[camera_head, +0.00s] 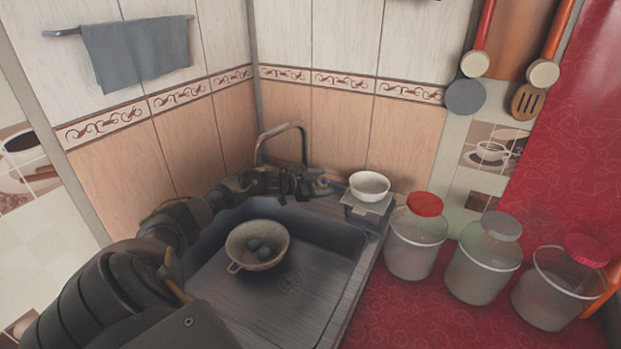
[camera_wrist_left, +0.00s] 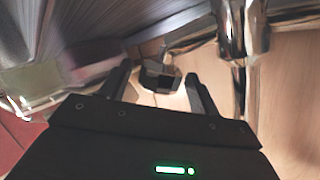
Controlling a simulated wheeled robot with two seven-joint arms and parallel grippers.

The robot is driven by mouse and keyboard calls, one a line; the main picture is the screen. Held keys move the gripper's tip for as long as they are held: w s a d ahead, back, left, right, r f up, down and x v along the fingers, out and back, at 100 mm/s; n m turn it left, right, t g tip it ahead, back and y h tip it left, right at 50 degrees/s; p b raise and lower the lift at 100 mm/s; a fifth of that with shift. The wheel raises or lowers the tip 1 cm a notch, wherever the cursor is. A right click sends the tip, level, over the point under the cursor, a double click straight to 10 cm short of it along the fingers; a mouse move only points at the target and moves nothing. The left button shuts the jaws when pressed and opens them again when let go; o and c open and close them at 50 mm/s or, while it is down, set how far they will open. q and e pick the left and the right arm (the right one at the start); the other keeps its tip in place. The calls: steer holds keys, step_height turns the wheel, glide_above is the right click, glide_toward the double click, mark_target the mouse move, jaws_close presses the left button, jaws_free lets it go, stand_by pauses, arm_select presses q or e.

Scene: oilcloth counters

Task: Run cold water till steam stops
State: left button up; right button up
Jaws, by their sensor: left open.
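The chrome tap (camera_head: 300,130) arches up at the back of the sink (camera_head: 325,262). I see no water stream, though my arm hides part of the space below the spout. A light colander (camera_head: 240,262) stands in the sink with dark round things, likely eggs (camera_head: 258,246), inside; no steam shows clearly. My left gripper (camera_head: 308,184) reaches across the back of the sink to the tap's base, beside the tap knob (camera_head: 323,183). In the left wrist view, the gripper (camera_wrist_left: 160,88) is open, with a dark, shiny knob (camera_wrist_left: 158,77) between or just beyond its fingers.
A white bowl (camera_head: 369,186) stands on a small box (camera_head: 367,207) right of the tap. Several lidded jars, the nearest with a red lid (camera_head: 425,204), stand on the red counter (camera_head: 400,310). A grey towel (camera_head: 138,52) hangs on the left wall.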

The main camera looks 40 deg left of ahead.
arm_select(q)
steer(key=v, duration=0.8)
steer(key=shift+s+b, duration=0.15)
steer(key=shift+b, duration=0.25)
steer(key=shift+v, duration=0.95)
steer(key=shift+r, duration=0.1)
